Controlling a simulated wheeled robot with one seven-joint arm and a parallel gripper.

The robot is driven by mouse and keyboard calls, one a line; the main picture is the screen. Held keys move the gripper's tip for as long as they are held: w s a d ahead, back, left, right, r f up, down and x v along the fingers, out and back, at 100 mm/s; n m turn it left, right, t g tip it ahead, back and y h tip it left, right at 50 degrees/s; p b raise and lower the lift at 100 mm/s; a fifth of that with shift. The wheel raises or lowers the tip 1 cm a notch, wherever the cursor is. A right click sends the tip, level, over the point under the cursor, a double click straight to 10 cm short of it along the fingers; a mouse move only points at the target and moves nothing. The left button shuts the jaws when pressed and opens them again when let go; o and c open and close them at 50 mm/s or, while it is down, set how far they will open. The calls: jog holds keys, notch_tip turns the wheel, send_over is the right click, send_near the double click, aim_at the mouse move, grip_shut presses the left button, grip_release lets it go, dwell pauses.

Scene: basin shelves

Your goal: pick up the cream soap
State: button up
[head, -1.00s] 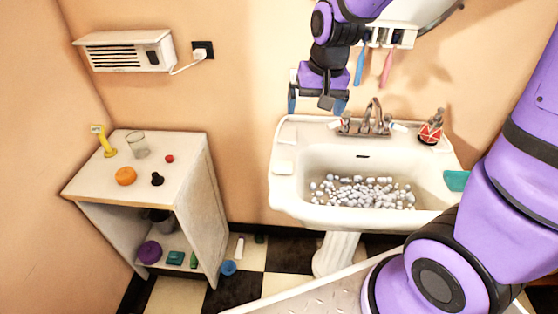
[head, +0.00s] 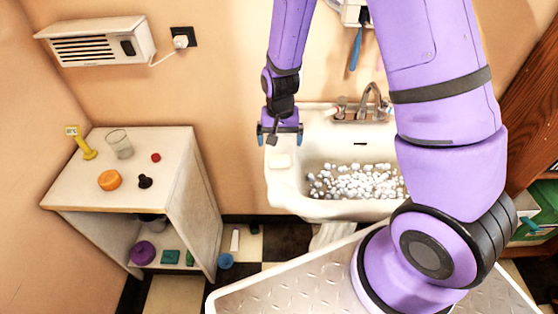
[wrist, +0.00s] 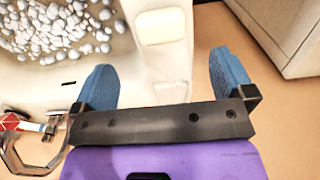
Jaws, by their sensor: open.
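The cream soap (head: 280,160) is a pale rounded bar lying on the left rim of the white basin (head: 320,208). It also shows in the wrist view (wrist: 162,27), at the top middle, beyond my fingertips. My gripper (head: 280,137) is above the basin's left rear corner, on the wall side of the soap. In the wrist view my gripper (wrist: 165,68) has its two blue fingers wide apart with nothing held between them. A second pale block (wrist: 172,92) shows on the rim below, close to the gripper's body; I cannot tell what it is.
The basin bowl holds many grey-white pebbles (head: 355,181). A metal faucet (head: 363,105) stands at the back. A white shelf unit (head: 190,185) stands to the left, with a glass (head: 119,145) and an orange item (head: 110,180) on top. Floor shows between unit and basin.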

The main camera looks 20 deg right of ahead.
aim_at(279, 158)
jog(key=shift+w+f, duration=0.1)
jog(key=shift+f, duration=3.7)
jog(key=shift+c, duration=0.2)
jog(key=c, duration=1)
